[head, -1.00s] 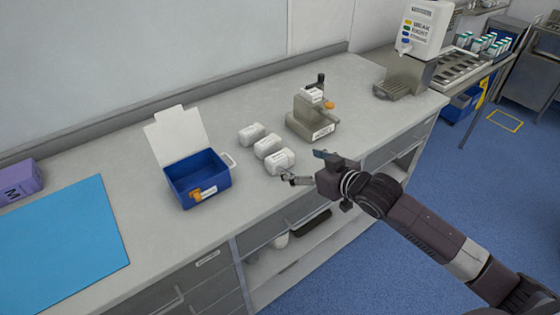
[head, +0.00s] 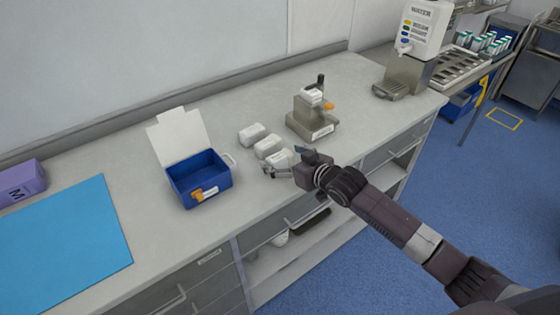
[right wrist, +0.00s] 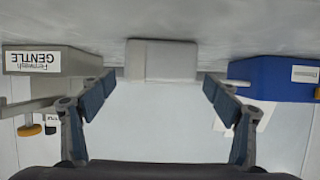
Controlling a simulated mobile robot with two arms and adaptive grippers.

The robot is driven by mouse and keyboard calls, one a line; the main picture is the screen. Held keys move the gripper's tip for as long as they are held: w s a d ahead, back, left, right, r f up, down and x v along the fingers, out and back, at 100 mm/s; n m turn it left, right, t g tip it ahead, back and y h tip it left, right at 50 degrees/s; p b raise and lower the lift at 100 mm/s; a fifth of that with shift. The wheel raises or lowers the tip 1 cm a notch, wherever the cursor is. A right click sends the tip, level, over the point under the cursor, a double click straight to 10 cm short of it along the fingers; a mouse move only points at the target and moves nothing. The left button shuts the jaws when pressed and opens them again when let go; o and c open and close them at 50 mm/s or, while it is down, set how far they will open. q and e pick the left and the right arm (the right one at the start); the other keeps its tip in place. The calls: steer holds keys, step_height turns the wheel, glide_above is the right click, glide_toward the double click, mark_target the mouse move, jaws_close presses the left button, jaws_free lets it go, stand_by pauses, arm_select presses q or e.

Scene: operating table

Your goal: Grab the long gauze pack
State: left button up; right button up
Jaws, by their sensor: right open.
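Three white packs stand in a row on the grey counter: a rear one (head: 251,133), a middle one (head: 267,147) and a front one (head: 279,157). I cannot tell by label which is the long gauze pack. My right gripper (head: 285,162) is open at the front pack, with its fingers reaching toward that pack's two sides. In the right wrist view, a pale pack (right wrist: 162,60) lies straight ahead between the open fingers (right wrist: 157,86), which hold nothing. My left gripper is not in view.
An open blue box (head: 200,182) with a raised white lid stands left of the packs. A grey dispenser (head: 312,118) with an orange knob stands behind them to the right. A blue mat (head: 65,245) and purple box (head: 22,180) lie far left.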

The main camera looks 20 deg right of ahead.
steer(key=c, duration=1.2)
steer(key=shift+c, duration=0.3)
steer(key=shift+r, duration=0.15)
